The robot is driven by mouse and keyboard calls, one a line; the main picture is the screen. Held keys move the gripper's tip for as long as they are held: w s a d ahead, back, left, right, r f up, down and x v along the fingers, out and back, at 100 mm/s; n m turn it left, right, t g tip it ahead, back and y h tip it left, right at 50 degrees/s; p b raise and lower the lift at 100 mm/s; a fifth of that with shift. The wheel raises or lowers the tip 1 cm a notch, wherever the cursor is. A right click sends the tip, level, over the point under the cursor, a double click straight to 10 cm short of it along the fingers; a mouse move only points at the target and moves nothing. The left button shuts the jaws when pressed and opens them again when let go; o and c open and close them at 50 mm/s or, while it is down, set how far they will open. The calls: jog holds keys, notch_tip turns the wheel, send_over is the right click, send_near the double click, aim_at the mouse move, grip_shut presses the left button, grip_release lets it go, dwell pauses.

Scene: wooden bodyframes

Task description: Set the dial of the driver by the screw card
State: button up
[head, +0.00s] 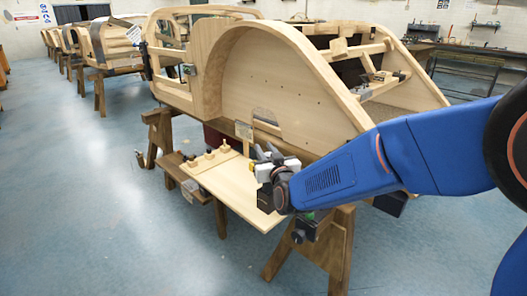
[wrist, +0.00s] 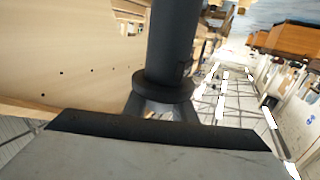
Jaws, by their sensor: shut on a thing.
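My gripper (head: 270,160) is in front of the wooden body's side panel, over the right end of a pale board. It is shut on what looks like the driver (head: 265,174), a small tool with yellow and white parts and a dark lower block. My arm partly covers it. In the wrist view a black cylinder with a collar (wrist: 172,55) stands close up, seemingly part of the driver. I cannot make out its dial. A small upright card (head: 243,130), perhaps the screw card, stands at the board's back edge. Its writing is too small to read.
The pale board (head: 232,188) has several small dark and wooden pieces (head: 208,154) at its left end. Wooden trestles (head: 160,135) hold up the wooden bodyframe (head: 290,85). The blue floor (head: 90,210) at the left is clear. Benches stand at the back right.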

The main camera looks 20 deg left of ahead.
jog(key=shift+w+d+m+t+h, duration=0.15)
jog(key=shift+d+m+t+h, duration=0.4)
jog(key=shift+m+h, duration=1.25)
jog(key=shift+w+d+m+t+h, duration=0.1)
jog(key=shift+d+m+t+h, duration=0.6)
jog(key=shift+h, duration=1.75)
jog(key=shift+w+d+m+t+h, duration=0.15)
jog(key=shift+m+t+h, duration=0.5)
jog(key=shift+m+h, duration=1.4)
jog(key=shift+h, duration=0.5)
jog(key=o, duration=1)
jog(key=shift+o, duration=0.2)
jog(key=s+a, duration=0.2)
jog(key=s, duration=1.5)
jog(key=shift+s, duration=0.15)
jog(key=shift+a, duration=0.1)
